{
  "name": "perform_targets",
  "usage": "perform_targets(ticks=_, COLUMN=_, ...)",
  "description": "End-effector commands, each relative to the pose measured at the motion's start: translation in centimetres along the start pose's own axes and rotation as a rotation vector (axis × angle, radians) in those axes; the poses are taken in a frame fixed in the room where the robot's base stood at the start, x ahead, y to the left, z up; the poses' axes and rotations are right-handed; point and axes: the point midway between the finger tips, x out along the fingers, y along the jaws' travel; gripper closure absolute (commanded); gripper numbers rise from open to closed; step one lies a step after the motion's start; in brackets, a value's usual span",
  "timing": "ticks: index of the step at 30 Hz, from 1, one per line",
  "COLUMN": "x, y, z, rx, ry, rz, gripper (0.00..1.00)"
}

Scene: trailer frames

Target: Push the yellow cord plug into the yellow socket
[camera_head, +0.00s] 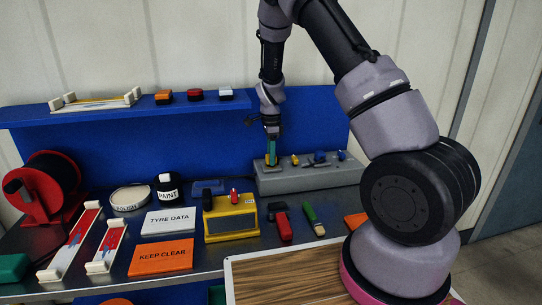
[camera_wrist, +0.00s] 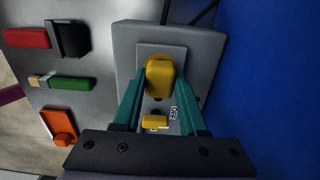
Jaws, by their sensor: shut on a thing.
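My gripper (camera_wrist: 161,85) has teal fingers closed on the yellow plug (camera_wrist: 160,78), one finger on each side. In the head view my gripper (camera_head: 271,153) points down at the left end of a long grey socket block (camera_head: 312,180). In the wrist view the plug is over a raised grey plate on the block (camera_wrist: 127,45). A smaller yellow piece (camera_wrist: 154,122) lies between the fingers, nearer the palm. The plug hides the socket opening under it, so I cannot tell how deep it sits.
On the block, right of my gripper, stand another yellow piece (camera_head: 294,159) and blue pieces (camera_head: 319,156). A blue back panel (camera_head: 215,130) rises close behind. In front are a yellow box (camera_head: 231,220), a red-handled tool (camera_head: 281,222) and a green-handled brush (camera_head: 313,217).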

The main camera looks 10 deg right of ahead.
Motion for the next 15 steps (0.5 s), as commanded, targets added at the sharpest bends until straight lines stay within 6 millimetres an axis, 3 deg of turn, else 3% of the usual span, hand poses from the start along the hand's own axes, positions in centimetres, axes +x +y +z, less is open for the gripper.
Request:
perform_targets(ticks=14, x=0.98, y=-0.01, z=0.01, rx=0.000, ry=0.000, rz=0.000, gripper=1.00)
perform_targets(ticks=15, x=0.93, y=-0.02, z=0.02, rx=0.000, ry=-0.001, rz=-0.001, gripper=0.43)
